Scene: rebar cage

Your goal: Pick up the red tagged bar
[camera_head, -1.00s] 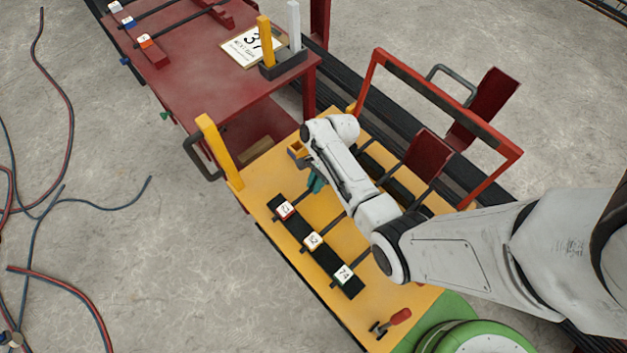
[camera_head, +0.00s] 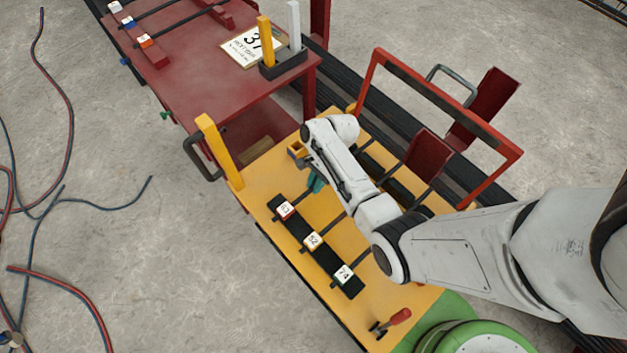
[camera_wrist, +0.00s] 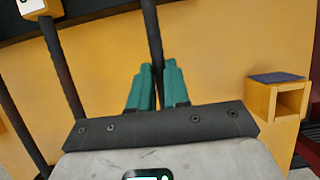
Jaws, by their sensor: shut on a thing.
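The red tagged bar (camera_head: 300,196) is a thin dark bar with a white tag edged in red, marked 43 (camera_head: 285,210). It lies across the black rack (camera_head: 328,260) on the yellow table, as the leftmost of the bars there. My gripper (camera_head: 316,182) is over the bar, a little behind the tag, and my arm hides the bar's far part. In the wrist view, the teal fingers of my gripper (camera_wrist: 157,78) are shut on the dark bar (camera_wrist: 152,40), which runs up between them. I see no clear gap between the bar and its rack.
Bars tagged 52 (camera_head: 313,240) and 74 (camera_head: 344,273) lie on the same rack to the right. A yellow post (camera_head: 219,152) stands at the table's left corner. A red frame (camera_head: 440,95) stands behind my arm. A small yellow box (camera_wrist: 277,99) is right of my gripper.

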